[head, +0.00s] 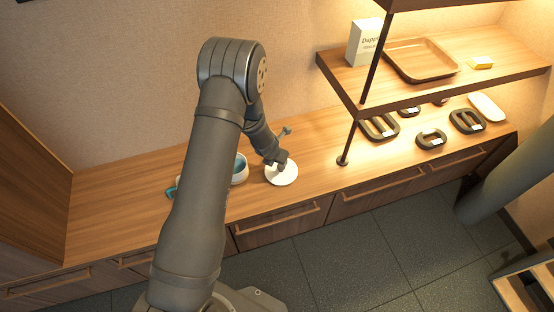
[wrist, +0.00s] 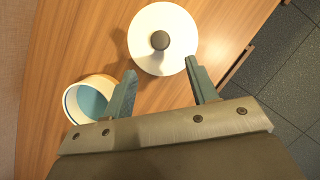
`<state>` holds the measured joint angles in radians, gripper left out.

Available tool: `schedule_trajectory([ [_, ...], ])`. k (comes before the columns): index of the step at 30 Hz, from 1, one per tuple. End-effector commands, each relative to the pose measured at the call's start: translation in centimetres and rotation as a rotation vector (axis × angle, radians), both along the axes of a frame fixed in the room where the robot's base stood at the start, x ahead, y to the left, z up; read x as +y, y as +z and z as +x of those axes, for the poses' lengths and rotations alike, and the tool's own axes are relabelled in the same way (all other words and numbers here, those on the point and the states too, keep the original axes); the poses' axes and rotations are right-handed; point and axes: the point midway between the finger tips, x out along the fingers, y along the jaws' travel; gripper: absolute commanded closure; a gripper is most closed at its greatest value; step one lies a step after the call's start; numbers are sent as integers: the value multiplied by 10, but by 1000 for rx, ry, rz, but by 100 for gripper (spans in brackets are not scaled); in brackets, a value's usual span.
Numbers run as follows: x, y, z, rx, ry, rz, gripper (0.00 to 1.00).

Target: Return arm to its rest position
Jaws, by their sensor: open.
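My gripper (wrist: 163,92) is open in the wrist view, its two grey-blue fingers spread apart with nothing between them. A round white lid (wrist: 150,22) with a dark knob (wrist: 160,40) lies on the counter just beyond the fingertips. In the head view my gripper is over the white lid (head: 284,176) and partly hides it; its fingers are hard to make out there. My arm reaches across the wooden counter (head: 115,180).
A white bowl with a blue inside (wrist: 92,100) stands beside the lid, and it shows partly behind my arm in the head view (head: 240,168). A shelf (head: 400,85) on dark posts holds a wooden tray (head: 420,60) and a white box (head: 364,43). Several dark weights (head: 467,121) lie below.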

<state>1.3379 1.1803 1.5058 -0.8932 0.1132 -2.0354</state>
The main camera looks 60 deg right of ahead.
Motion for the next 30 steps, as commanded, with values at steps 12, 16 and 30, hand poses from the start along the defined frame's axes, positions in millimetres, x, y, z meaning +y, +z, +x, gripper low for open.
schedule_trajectory([
  [12,-3,-9,0,1,0,2,47],
  [16,-8,-23,0,1,1,2,47],
  [30,-35,-87,0,1,-1,1,47],
])
